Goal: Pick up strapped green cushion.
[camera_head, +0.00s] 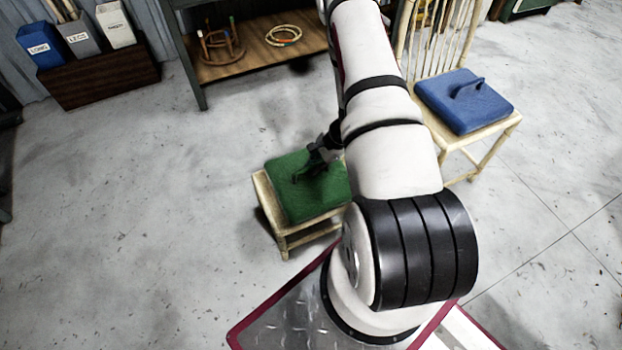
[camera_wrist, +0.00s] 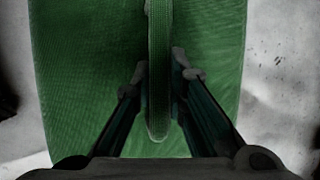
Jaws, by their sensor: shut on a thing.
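The green cushion (camera_head: 297,197) lies on a low rattan stool (camera_head: 283,243), and my arm hides part of its right side. In the wrist view the cushion (camera_wrist: 90,80) fills most of the picture, with its green strap (camera_wrist: 158,60) running down the middle. My gripper (camera_head: 314,168) is over the cushion's upper part. In the wrist view its two fingers (camera_wrist: 160,80) stand on either side of the strap, shut on it. I cannot tell any gap between cushion and stool.
A blue strapped cushion (camera_head: 464,100) lies on a rattan chair (camera_head: 497,128) at the right. A workbench shelf (camera_head: 245,62) with a rattan ring (camera_head: 284,35) stands at the back. Labelled bins (camera_head: 78,38) sit in a dark box (camera_head: 105,82) at the upper left. The left floor is clear.

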